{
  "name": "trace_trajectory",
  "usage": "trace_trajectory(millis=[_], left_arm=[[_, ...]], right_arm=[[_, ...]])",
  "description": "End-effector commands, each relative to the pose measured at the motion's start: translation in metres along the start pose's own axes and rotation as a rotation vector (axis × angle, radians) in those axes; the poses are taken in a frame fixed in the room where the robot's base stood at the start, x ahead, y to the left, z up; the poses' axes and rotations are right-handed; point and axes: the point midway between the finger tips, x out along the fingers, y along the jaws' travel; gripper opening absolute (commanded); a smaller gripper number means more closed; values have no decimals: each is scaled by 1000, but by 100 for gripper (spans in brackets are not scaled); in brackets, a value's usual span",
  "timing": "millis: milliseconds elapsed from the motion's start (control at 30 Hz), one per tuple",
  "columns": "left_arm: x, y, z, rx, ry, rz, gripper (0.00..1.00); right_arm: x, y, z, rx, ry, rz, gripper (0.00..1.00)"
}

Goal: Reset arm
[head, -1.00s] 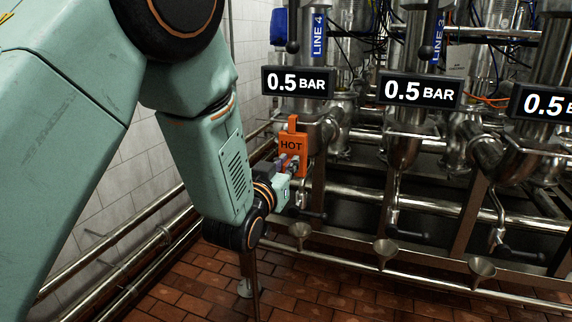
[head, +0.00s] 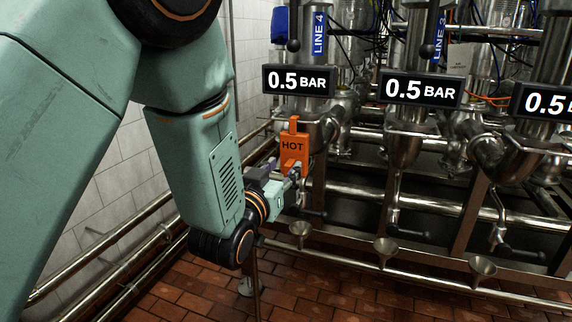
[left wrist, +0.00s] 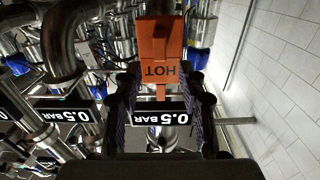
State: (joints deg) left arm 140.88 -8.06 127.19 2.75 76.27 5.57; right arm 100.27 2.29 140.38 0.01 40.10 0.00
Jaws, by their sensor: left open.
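My left arm (head: 212,160) comes in from the left in the head view. My left gripper (head: 284,175) is at the arm's end, just below the orange HOT tag (head: 293,149). In the left wrist view the left gripper (left wrist: 162,105) is open, with a dark finger on each side. The orange HOT tag (left wrist: 160,55) appears upside down between and beyond the fingers there. I cannot tell whether the fingers touch it. My right gripper is not in view.
Black 0.5 BAR displays (head: 298,81) hang on steel valves and pipes. Small steel funnels (head: 386,247) stand along a low rail in front. A white tiled wall (head: 130,165) is at the left, with pipes along it. The brick floor (head: 190,290) below is open.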

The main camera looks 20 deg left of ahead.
Motion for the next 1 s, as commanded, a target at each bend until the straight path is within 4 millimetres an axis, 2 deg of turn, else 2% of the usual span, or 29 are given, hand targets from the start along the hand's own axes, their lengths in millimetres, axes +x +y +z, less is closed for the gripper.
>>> trace_trajectory(millis=[100,233,467,567,667,767,867,967,1000], left_arm=[[-19,0,0,1,-1,0,41],[-33,0,0,1,0,0,41],[-42,0,0,1,1,0,41],[-42,-1,7,12,-32,-3,41],[-45,-3,29,31,-131,-9,41],[-60,-8,71,44,-313,-21,41],[-86,-13,118,45,-508,-26,41],[-123,-17,164,38,-706,-30,41],[-141,-18,182,34,-787,-31,41]], right_arm=[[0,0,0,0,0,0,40],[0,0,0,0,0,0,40],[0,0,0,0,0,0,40],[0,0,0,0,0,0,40],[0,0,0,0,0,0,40],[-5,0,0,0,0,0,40],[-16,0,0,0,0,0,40],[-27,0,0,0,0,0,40],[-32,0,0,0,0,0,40]])
